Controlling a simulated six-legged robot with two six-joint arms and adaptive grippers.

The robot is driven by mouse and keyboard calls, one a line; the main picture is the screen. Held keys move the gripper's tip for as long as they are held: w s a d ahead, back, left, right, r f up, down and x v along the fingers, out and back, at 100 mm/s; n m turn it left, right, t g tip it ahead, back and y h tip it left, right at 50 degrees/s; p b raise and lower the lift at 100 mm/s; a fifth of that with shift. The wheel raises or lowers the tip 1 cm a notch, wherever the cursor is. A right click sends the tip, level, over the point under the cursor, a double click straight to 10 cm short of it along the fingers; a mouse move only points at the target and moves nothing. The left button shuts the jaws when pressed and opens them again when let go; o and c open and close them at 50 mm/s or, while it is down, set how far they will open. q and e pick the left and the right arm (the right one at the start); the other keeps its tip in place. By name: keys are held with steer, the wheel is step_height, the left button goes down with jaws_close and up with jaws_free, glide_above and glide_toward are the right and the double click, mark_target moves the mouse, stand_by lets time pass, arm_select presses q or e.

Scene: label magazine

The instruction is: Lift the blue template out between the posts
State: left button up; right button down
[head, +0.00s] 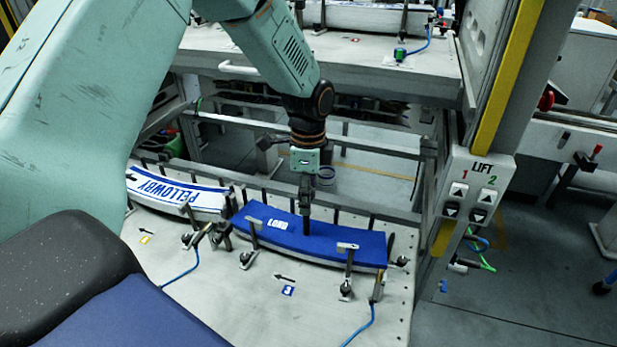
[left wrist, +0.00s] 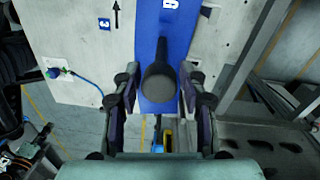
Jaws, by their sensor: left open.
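The blue template (head: 340,243), a curved plate with white letters reading "LOND", lies in the lower rack on the right. Metal posts with small clips (head: 348,262) stand along its front edge, with more posts behind it. A dark upright handle (head: 307,225) rises from its middle. My left gripper (head: 305,192) points down right above the handle. In the left wrist view the gripper (left wrist: 159,75) is open, its fingers on either side of the handle's round dark top (left wrist: 159,83), with gaps showing. The blue template (left wrist: 168,30) runs beneath.
A white template (head: 180,192) reading "PELLOWBY" lies just left of the blue one. Blue cables (head: 182,275) run on the pale tray (head: 215,300). An upper shelf (head: 370,55) is behind my arm. A lift button panel (head: 472,195) and a yellow-edged frame stand at right.

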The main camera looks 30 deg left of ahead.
mark_target(307, 233)
arm_select(q)
steer(key=f, duration=0.2)
steer(key=shift+a+f, duration=0.25)
steer(key=shift+f, duration=0.1)
steer(key=shift+s+f, duration=0.1)
steer(key=shift+f, duration=0.25)
steer(key=shift+d+f, duration=0.15)
steer(key=shift+d, duration=0.15)
steer(key=shift+a+f, duration=0.1)
steer(key=shift+a, duration=0.05)
steer(key=shift+a, duration=0.1)
steer(key=c, duration=0.6)
jaws_close()
